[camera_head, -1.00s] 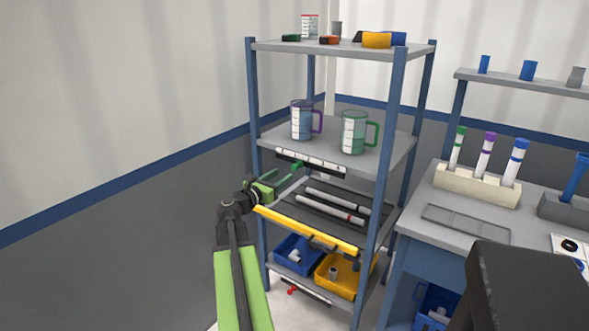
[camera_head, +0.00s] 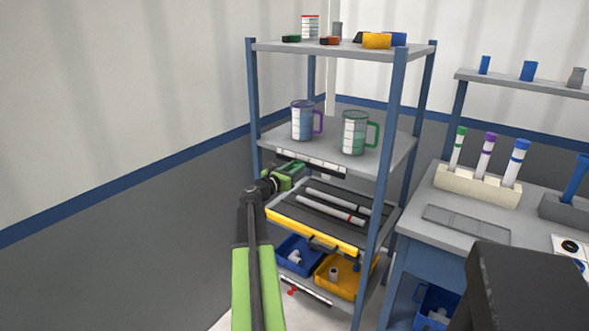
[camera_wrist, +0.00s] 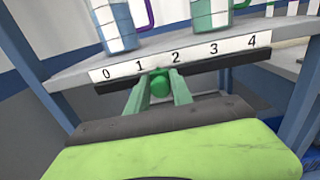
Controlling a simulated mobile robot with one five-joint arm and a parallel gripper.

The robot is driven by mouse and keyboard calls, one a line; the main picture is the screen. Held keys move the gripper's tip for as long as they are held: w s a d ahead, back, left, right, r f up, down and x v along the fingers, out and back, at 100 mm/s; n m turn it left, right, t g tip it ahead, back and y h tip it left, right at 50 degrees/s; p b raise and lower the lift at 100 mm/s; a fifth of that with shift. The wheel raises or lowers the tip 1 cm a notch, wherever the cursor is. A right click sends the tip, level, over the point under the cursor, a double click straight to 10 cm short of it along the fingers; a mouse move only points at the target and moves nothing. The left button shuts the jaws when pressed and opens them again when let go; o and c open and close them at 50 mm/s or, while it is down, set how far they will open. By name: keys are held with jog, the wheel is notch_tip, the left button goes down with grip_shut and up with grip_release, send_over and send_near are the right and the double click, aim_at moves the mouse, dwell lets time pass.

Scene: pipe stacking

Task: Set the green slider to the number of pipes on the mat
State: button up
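The green slider (camera_wrist: 160,83) is a round green knob under the number strip (camera_wrist: 195,58), which reads 0 to 4. Its top sits between 1 and 2 in the wrist view. My gripper (camera_wrist: 159,90) has one green finger on each side of the knob; the fingers are apart, and contact is not clear. In the head view my gripper (camera_head: 293,171) is at the strip on the middle shelf's front edge and hides the slider. Two pipes lie on the dark mat (camera_head: 301,213) below: a light grey pipe (camera_head: 335,200) and a pipe with a red band (camera_head: 332,210).
A purple-handled mug (camera_head: 302,121) and a green-handled mug (camera_head: 354,133) stand above the strip. A blue bin (camera_head: 296,257) and a yellow bin (camera_head: 336,276) sit below. A lower strip has a red slider (camera_head: 292,292).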

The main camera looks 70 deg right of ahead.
grip_shut()
dwell(1.0)
